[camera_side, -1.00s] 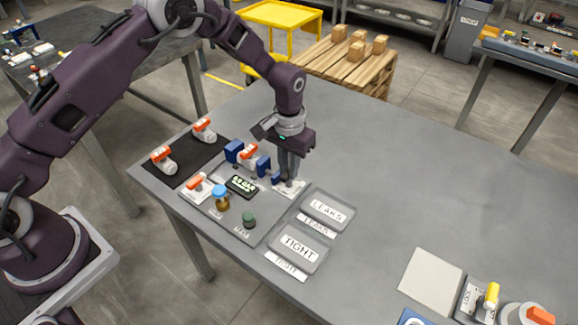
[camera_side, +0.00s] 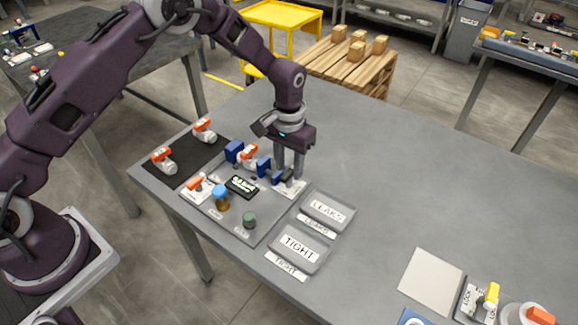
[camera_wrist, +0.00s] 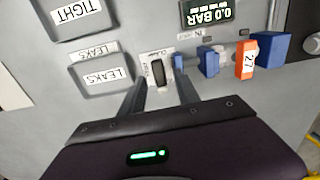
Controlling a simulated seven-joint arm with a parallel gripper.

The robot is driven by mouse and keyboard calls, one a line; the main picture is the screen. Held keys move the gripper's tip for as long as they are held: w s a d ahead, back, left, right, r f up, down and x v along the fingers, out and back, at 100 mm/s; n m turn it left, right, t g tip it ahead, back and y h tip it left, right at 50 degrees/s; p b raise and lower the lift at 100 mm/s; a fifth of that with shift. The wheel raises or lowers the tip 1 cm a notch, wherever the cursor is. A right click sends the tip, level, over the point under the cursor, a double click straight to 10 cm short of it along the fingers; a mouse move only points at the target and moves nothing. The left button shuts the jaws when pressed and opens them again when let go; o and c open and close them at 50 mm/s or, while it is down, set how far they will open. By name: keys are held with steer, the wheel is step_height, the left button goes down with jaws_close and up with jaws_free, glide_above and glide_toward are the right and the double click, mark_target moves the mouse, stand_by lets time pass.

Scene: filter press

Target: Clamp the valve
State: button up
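The valve (camera_side: 249,153) has a white body, an orange handle and a tag reading 27. It sits between the fixed blue jaw (camera_side: 234,150) and the other blue jaw (camera_side: 263,166); I cannot tell whether both touch it. The orange handle also shows in the wrist view (camera_wrist: 245,60). My gripper (camera_side: 288,178) points down beside the jaws, over a small white plate. In the wrist view my gripper (camera_wrist: 160,78) has its fingers apart, with the plate's dark lever or slot (camera_wrist: 158,73) between them and nothing visibly held. The plate's small lettering is hard to read.
The display (camera_wrist: 208,12) reads 0.0 BAR. The LEAKS tray (camera_side: 328,208) and TIGHT tray (camera_side: 300,243) lie empty. Two more orange-handled valves rest on the black mat (camera_side: 185,172). A blue-capped bottle (camera_side: 221,198) and green button (camera_side: 249,220) stand nearby.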

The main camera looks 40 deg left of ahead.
step_height(320, 180, up, 6)
steer(key=shift+r, duration=0.1)
steer(key=shift+r, duration=0.3)
step_height(320, 180, up, 10)
steer(key=t, duration=0.1)
glide_above(289, 172)
steer(key=s+a, duration=0.2)
steer(key=s, duration=0.1)
steer(key=s+a+r+t, duration=0.2)
steer(key=s+a+r, duration=0.1)
steer(key=s+r, duration=0.65)
steer(key=s+a+r+t, duration=0.1)
steer(key=s, duration=0.8)
steer(key=s+a+r+t, duration=0.1)
steer(key=s+a, duration=0.1)
steer(key=s, duration=0.8)
steer(key=shift+s+t, duration=0.2)
steer(key=shift+t, duration=0.1)
steer(key=shift+r, duration=0.15)
